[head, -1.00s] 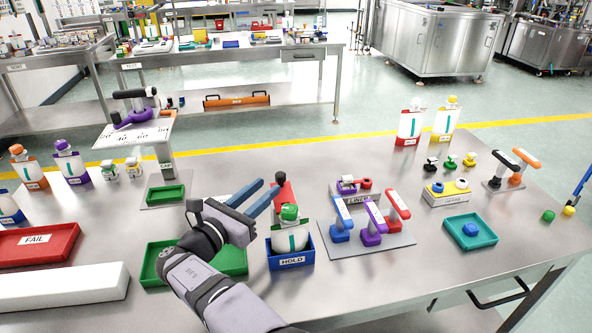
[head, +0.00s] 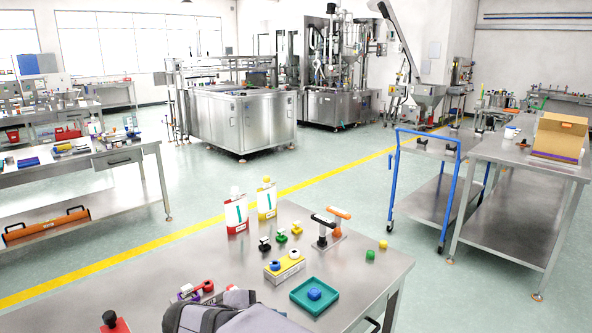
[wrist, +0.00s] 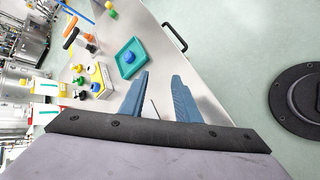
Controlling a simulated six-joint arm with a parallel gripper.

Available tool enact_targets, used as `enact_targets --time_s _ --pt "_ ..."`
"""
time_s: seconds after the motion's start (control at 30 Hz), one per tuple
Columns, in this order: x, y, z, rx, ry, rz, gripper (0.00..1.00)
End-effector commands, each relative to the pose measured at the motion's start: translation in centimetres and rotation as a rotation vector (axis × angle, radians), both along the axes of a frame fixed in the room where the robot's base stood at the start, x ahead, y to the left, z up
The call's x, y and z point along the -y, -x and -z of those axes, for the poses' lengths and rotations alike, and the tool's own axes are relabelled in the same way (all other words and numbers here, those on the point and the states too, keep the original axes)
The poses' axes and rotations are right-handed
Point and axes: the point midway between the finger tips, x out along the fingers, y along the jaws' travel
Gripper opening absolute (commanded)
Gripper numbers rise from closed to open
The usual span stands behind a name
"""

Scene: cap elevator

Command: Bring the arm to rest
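My gripper (wrist: 160,82) is open and empty in the wrist view. Its two blue fingers stand apart, with only bare table and a thin dark line between them. In the head view only my grey arm (head: 232,314) shows at the bottom edge, and the fingers are out of frame. A teal tray (wrist: 131,57) with a blue cap (wrist: 128,57) lies beyond the fingertips in the wrist view. The same teal tray (head: 296,298) and blue cap (head: 314,295) sit right of my arm in the head view.
A yellow-topped block (head: 286,267), small caps, two handled tools (head: 326,232) and two labelled bottles (head: 236,212) stand on the steel table (head: 225,258). A red piece (head: 114,325) is left of my arm. A blue-framed cart (head: 430,180) stands beyond, on open floor.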

Motion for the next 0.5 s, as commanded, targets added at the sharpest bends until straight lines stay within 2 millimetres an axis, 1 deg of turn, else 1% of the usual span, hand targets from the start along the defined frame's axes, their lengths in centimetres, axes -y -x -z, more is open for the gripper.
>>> enact_targets --time_s 0.03,0.07,0.1,0.17,0.2,0.27,0.3,0.33,0.4,0.5 --pt "3.6 0.9 1.6 -0.040 -0.062 0.095 0.29" --pt "5.3 1.8 2.5 -0.064 -0.101 0.149 0.29" --pt "7.5 3.0 3.6 -0.092 -0.157 0.225 0.29" --pt "10.5 5.2 5.4 -0.129 -0.247 0.350 0.29" --pt "12.4 6.9 6.5 -0.148 -0.312 0.441 0.29" --pt "14.7 9.5 8.1 -0.168 -0.411 0.578 0.29" --pt "15.8 11.2 9.0 -0.174 -0.472 0.666 0.29" --pt "16.5 12.4 9.5 -0.177 -0.514 0.728 0.29" --pt "17.7 14.8 10.7 -0.173 -0.604 0.858 0.29" --pt "18.7 17.6 12.0 -0.158 -0.709 1.019 0.29"
